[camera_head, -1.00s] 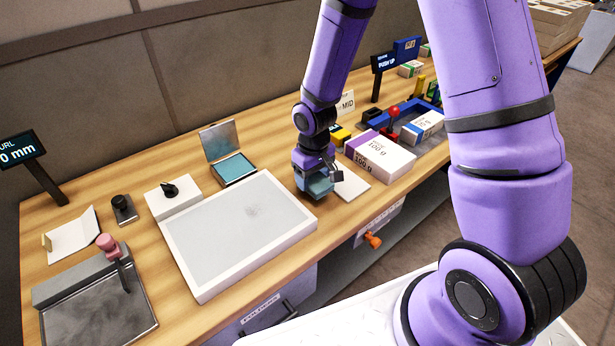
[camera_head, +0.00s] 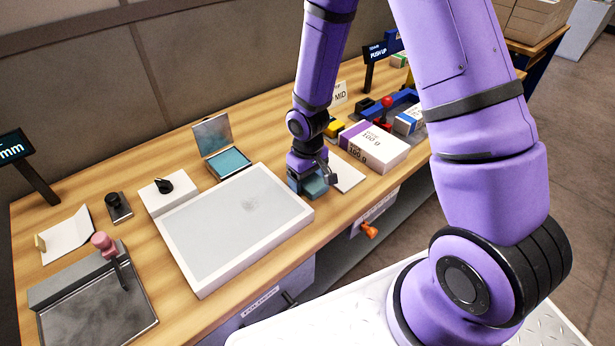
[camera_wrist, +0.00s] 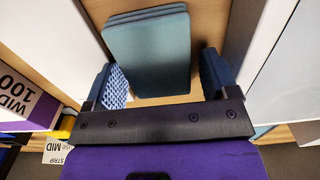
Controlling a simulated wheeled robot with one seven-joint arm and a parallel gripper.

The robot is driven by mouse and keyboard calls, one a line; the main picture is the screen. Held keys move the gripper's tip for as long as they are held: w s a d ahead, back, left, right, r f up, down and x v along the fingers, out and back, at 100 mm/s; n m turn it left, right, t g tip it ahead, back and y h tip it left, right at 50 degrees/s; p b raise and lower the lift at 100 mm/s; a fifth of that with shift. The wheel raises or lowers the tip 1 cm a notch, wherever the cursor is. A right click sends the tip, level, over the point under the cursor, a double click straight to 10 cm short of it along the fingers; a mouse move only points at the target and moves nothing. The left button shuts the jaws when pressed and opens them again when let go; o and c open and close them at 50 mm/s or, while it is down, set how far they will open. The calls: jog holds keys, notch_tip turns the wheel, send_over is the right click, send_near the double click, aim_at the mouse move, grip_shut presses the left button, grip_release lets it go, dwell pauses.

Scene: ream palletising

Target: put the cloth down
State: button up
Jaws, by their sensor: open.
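The cloth (camera_wrist: 150,55) is a folded, layered teal pad. It lies on the wooden bench and also shows in the head view (camera_head: 315,187), partly hidden by my gripper. My gripper (camera_head: 311,186) is low over the bench, between the large grey pad and the white sheet. In the wrist view my gripper (camera_wrist: 163,80) is open, with one blue finger on each side of the cloth. A gap shows between the cloth and each finger.
A white-framed grey pad (camera_head: 235,220) lies close on the left. A white sheet (camera_head: 345,172) and a paper ream (camera_head: 375,148) are close on the right. An open teal ink pad (camera_head: 229,162) stands behind. The bench's front edge is near.

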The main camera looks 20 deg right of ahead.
jog(key=shift+d+r, duration=0.1)
jog(key=shift+d, duration=0.1)
jog(key=shift+w+r, duration=0.1)
jog(key=shift+r, duration=0.2)
notch_tip(320, 180, up, 12)
notch_tip(320, 180, up, 16)
jog(key=m+t, duration=0.2)
jog(key=t, duration=0.1)
send_over(309, 178)
jog(key=s+d, duration=0.4)
jog(key=s, duration=0.3)
jog(key=s+d+r+m+t, duration=0.1)
jog(key=s+d+r+t, duration=0.1)
jog(key=s+r, duration=0.7)
jog(key=s+d, duration=0.1)
jog(key=s, duration=0.4)
jog(key=shift+s+r+m, duration=0.3)
jog(key=shift+s+r, duration=0.05)
jog(key=shift+s, duration=0.05)
jog(key=shift+o, duration=0.2)
